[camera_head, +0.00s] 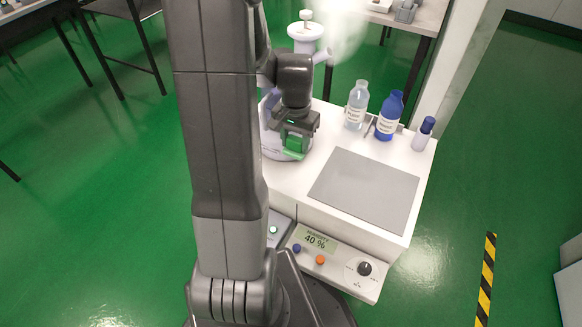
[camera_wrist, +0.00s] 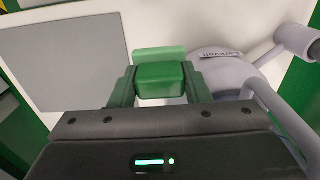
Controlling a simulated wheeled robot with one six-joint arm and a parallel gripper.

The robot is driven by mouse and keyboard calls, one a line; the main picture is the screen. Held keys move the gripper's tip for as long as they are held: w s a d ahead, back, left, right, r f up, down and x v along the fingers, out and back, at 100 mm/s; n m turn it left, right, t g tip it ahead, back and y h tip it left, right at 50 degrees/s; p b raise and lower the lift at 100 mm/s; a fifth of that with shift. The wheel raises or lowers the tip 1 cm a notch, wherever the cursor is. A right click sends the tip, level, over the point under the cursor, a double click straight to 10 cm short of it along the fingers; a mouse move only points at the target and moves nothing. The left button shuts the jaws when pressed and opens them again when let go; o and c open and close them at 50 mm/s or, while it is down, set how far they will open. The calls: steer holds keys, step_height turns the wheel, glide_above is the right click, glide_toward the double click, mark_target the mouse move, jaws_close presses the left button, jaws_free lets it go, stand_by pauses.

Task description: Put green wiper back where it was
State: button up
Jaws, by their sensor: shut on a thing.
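The green wiper (camera_head: 294,149) is in my gripper (camera_head: 297,136), over the left part of the white table top (camera_head: 307,169). In the wrist view my gripper (camera_wrist: 160,82) is shut on the green wiper (camera_wrist: 160,72), with one finger on each side of its block. A paler green strip of the wiper shows beyond the block. I cannot tell whether the wiper touches the table. Its underside is hidden.
A grey mat (camera_head: 365,190) lies right of my gripper. A clear bottle (camera_head: 356,105), a blue bottle (camera_head: 389,117) and a small blue-capped bottle (camera_head: 423,134) stand at the back. A pale rounded device (camera_wrist: 226,66) is close beside my gripper. A control panel (camera_head: 335,262) is in front.

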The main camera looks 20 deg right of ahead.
steer(key=f+b, duration=0.1)
steer(key=f, duration=0.4)
steer(key=f+b, duration=0.2)
steer(key=f, duration=0.3)
steer(key=shift+s+d, duration=0.1)
steer(key=shift+d, duration=0.1)
steer(key=shift+f+b, duration=0.15)
steer(key=shift+b, duration=0.2)
steer(key=o, duration=1.1)
steer(key=shift+o, duration=0.2)
step_height(320, 180, up, 12)
steer(key=p, duration=0.4)
